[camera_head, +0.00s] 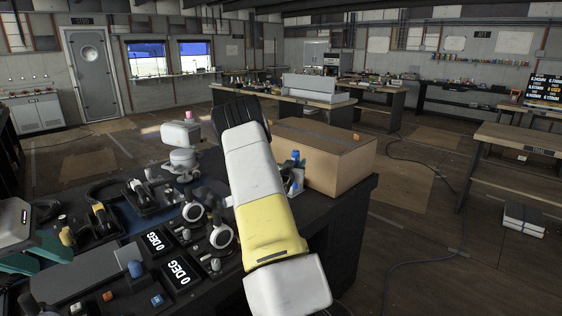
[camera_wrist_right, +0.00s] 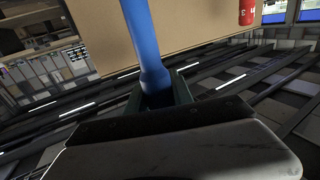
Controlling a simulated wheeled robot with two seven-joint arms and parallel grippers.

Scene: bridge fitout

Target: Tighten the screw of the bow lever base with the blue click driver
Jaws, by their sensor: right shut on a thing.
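My right gripper (camera_wrist_right: 158,92) is shut on the blue click driver (camera_wrist_right: 148,48), whose blue shaft rises from between the dark jaws in the right wrist view. In the head view a blue end of it (camera_head: 295,156) shows beside my right forearm, near the cardboard box. Most of the right gripper is hidden there by the arm. Black lever bases (camera_head: 143,197) stand on the dark console at the left. White round dials with knobs (camera_head: 222,234) stand near displays reading 0 DEG (camera_head: 181,273). I cannot tell which base is the bow one, and its screw is too small to see.
The cardboard box (camera_head: 338,165) stands on the console right behind the driver. A white pedestal device (camera_head: 181,145) stands at the console's back. A grey slab (camera_head: 85,277) and small coloured blocks lie in front. A red cylinder (camera_wrist_right: 247,12) shows in the wrist view. Open floor lies right.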

